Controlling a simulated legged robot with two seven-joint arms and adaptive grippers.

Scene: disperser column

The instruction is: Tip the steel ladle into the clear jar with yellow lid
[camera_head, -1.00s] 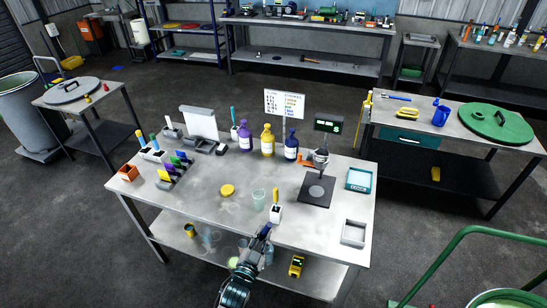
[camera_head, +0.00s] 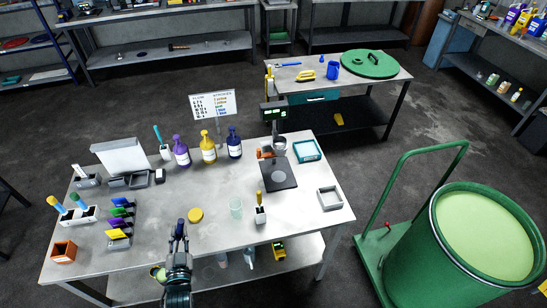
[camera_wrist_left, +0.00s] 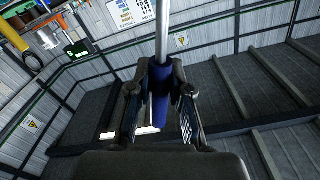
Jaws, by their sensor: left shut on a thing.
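My left gripper (camera_head: 180,232) is over the front edge of the steel table, left of the jar. In the left wrist view, its fingers (camera_wrist_left: 160,90) are shut on a blue handle (camera_wrist_left: 160,85) with a steel rod (camera_wrist_left: 162,35) running up out of the picture. This looks like the ladle; its bowl is not seen. The clear jar (camera_head: 236,208) stands upright and open on the table. A round yellow lid (camera_head: 196,215) lies flat on the table, apart from the jar on its left. My right gripper is not in view.
A white holder with a tool (camera_head: 261,214) stands right of the jar. A dark scale plate (camera_head: 279,174) and purple, yellow (camera_head: 208,150) and blue bottles stand behind. A green drum (camera_head: 440,260) stands right of the table.

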